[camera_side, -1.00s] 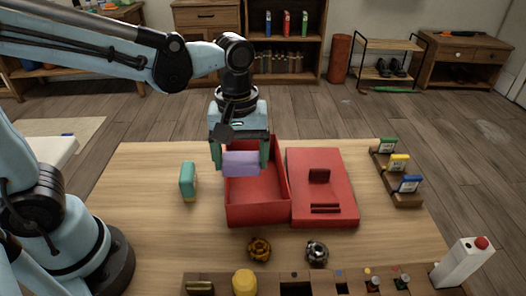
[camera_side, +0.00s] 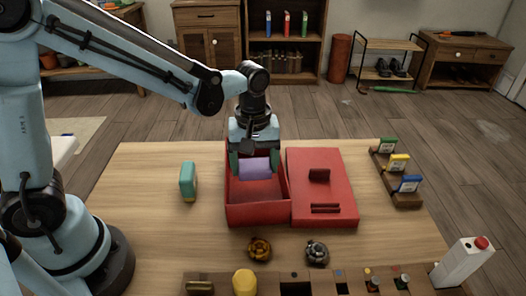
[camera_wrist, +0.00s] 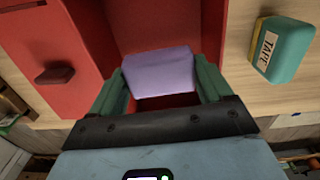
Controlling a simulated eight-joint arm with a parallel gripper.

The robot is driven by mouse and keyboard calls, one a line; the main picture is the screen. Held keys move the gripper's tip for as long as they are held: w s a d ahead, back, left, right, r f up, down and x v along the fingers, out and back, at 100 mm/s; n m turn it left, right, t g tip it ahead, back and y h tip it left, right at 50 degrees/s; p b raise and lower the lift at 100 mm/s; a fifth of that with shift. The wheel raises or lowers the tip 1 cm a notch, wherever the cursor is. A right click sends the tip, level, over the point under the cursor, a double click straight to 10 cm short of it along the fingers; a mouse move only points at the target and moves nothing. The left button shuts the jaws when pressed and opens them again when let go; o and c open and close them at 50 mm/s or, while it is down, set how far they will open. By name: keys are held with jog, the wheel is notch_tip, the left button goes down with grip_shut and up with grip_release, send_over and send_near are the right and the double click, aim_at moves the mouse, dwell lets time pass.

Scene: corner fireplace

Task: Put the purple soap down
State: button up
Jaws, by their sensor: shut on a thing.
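The purple soap (camera_side: 256,168) is a rounded block held between the two green fingers of my gripper (camera_side: 255,163). In the side view it is over the open red box (camera_side: 258,213), in its back half. In the wrist view the soap (camera_wrist: 160,72) sits between the fingertips (camera_wrist: 163,82), with the red box interior (camera_wrist: 150,25) around and beyond it. My gripper is shut on the soap and points down. I cannot tell whether the soap touches the box floor, as its underside is hidden.
The red lid (camera_side: 322,190) with a dark handle lies right of the box. A teal and yellow block (camera_side: 188,181) stands to the left; it shows as a labelled block in the wrist view (camera_wrist: 281,48).

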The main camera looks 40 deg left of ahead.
aim_at(255, 186)
jog(key=shift+w+a+f, duration=0.25)
jog(key=shift+a+f, duration=0.05)
jog(key=shift+f, duration=1.95)
jog(key=shift+f, duration=0.15)
jog(key=o, duration=0.8)
